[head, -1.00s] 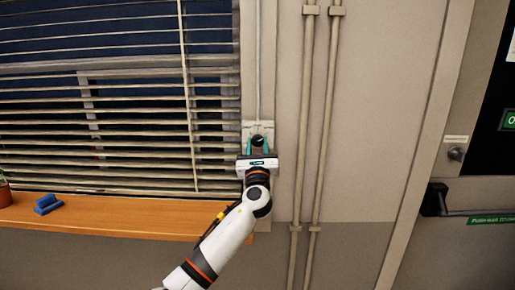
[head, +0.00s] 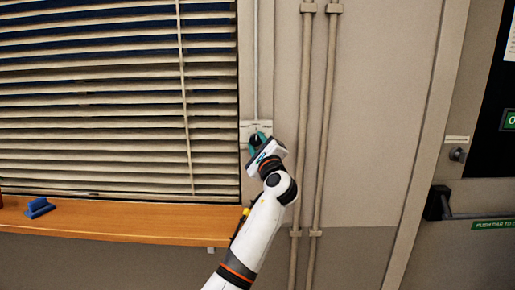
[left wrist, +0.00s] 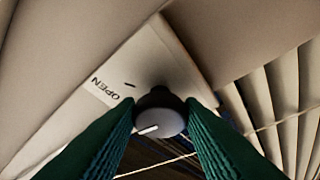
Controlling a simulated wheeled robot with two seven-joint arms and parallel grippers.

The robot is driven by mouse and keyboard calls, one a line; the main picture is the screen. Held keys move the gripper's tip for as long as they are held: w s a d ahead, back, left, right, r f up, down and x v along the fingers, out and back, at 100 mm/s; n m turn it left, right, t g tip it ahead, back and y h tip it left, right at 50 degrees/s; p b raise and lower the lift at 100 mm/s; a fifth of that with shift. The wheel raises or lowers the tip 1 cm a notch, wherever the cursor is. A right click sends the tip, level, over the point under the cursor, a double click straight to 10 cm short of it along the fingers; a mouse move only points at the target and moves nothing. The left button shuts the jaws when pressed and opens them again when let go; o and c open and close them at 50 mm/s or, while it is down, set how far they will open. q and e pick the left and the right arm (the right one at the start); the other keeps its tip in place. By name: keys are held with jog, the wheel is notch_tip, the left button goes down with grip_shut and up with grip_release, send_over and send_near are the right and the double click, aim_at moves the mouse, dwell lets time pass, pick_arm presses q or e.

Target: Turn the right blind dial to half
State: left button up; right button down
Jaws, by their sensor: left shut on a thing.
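The blind dial (left wrist: 159,97) is a dark round knob with a white pointer line. It sits on a pale wall plate (left wrist: 142,62) with a printed "OPEN" label and a small tick mark. In the head view the plate (head: 246,129) is on the wall just right of the window. My left gripper (head: 258,142) has its teal fingers on either side of the knob and is shut on it, rolled to a slant. The knob is partly hidden there. The blind (head: 110,130) has its slats tilted, with narrow dark gaps. My right gripper is not in view.
A wooden sill (head: 120,222) runs below the blind, with a blue object (head: 39,208) on it. Two vertical pipes (head: 318,130) run down the wall right of the plate. A door with a push bar (head: 480,215) is at the far right.

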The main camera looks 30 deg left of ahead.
pick_arm(q)
jog(key=shift+n+g, duration=0.3)
jog(key=shift+n, duration=0.4)
jog(key=o, duration=1)
jog(key=shift+c, duration=0.2)
jog(key=b+v, duration=0.3)
jog(key=v, duration=0.9)
jog(key=shift+r, duration=0.15)
